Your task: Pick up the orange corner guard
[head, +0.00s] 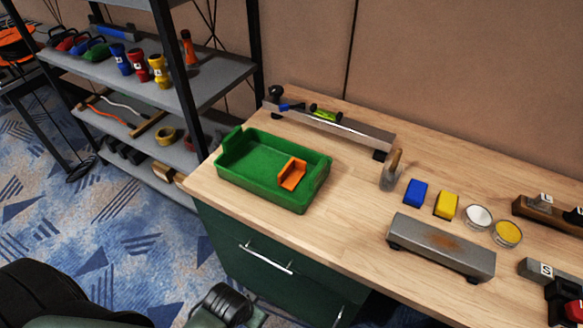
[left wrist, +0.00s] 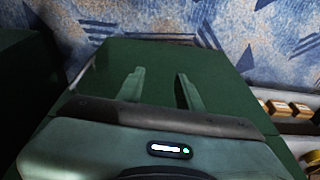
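The orange corner guard (head: 291,173) is an L-shaped piece inside the green tray (head: 262,189), toward the tray's right end. The tray stands on the left end of the wooden workbench (head: 345,240). My left gripper (left wrist: 160,75) shows in the left wrist view with its two fingers apart and nothing between them. A dark green surface lies beyond the fingers. In the head view, dark parts of my arm show at the lower left, below the bench and away from the guard; the fingers cannot be made out there. My right gripper is not in view.
A long metal rail block (head: 335,125) lies behind the tray. A grey block (head: 440,246), blue (head: 415,192) and yellow (head: 446,205) blocks and round tins stand to the right. A metal shelf (head: 150,75) is at the left. The bench front between tray and grey block is clear.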

